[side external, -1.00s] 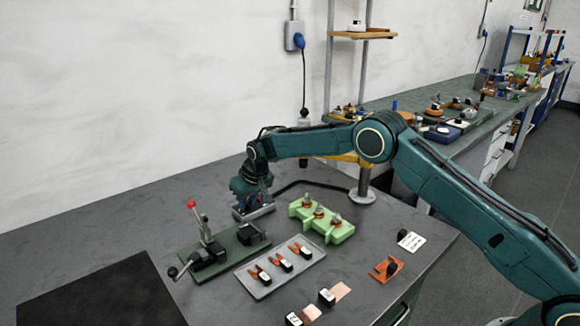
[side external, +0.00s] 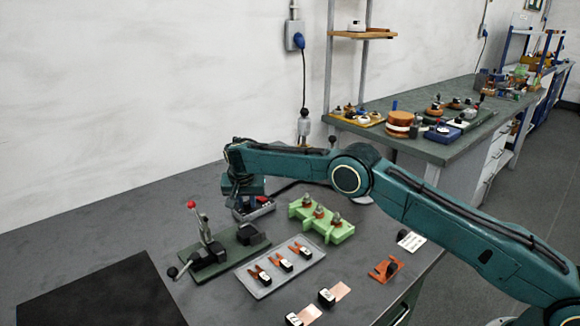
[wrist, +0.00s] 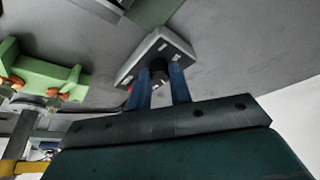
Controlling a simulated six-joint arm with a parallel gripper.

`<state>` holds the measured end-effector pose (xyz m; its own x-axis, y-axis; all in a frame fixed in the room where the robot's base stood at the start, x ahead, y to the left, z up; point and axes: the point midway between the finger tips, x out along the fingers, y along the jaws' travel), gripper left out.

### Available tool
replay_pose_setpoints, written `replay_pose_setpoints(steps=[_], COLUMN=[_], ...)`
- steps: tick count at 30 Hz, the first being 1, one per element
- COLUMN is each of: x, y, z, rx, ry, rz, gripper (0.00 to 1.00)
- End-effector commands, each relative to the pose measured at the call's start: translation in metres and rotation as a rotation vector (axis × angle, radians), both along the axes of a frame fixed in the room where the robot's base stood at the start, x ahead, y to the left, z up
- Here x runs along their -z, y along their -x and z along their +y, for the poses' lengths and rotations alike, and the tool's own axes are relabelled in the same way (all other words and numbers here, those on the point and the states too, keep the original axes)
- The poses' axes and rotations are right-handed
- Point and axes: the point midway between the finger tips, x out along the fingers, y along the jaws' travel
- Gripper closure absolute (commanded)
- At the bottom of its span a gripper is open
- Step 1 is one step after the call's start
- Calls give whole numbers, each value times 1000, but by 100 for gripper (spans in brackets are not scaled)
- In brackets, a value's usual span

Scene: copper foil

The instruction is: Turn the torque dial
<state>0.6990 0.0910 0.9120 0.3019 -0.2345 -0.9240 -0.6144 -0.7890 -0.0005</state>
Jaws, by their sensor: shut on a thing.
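The torque dial (wrist: 159,66) is a small dark knob on a grey box (wrist: 146,48) with several pale marks around it. In the wrist view my gripper (wrist: 162,76) has its two blue fingers on either side of the knob, shut on it. In the side view the grey box (side external: 264,208) shows on the bench behind the green fixture, and my gripper (side external: 244,199) is right over it. The knob itself is hidden there by my gripper.
A green fixture (side external: 228,258) with a red-tipped lever (side external: 192,205) stands in front. A light green block (side external: 335,231) with several copper-based posts is to the right. A grey tray (side external: 262,291) holds copper lugs. A black mat (side external: 98,297) lies front left. The back-left bench is clear.

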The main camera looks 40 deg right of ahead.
Motion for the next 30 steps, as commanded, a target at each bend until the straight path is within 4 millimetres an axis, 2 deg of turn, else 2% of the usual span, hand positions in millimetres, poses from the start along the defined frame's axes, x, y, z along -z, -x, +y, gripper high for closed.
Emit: replay_pose_setpoints(steps=[10, 27, 28, 30], x=[0, 0, 0, 0], y=[0, 0, 0, 0], z=[1, 1, 1, 1], rx=[75, 90, 90, 90], ry=[-1, -2, -2, -2], rz=[0, 2, 2, 1], gripper=[100, 100, 74, 60])
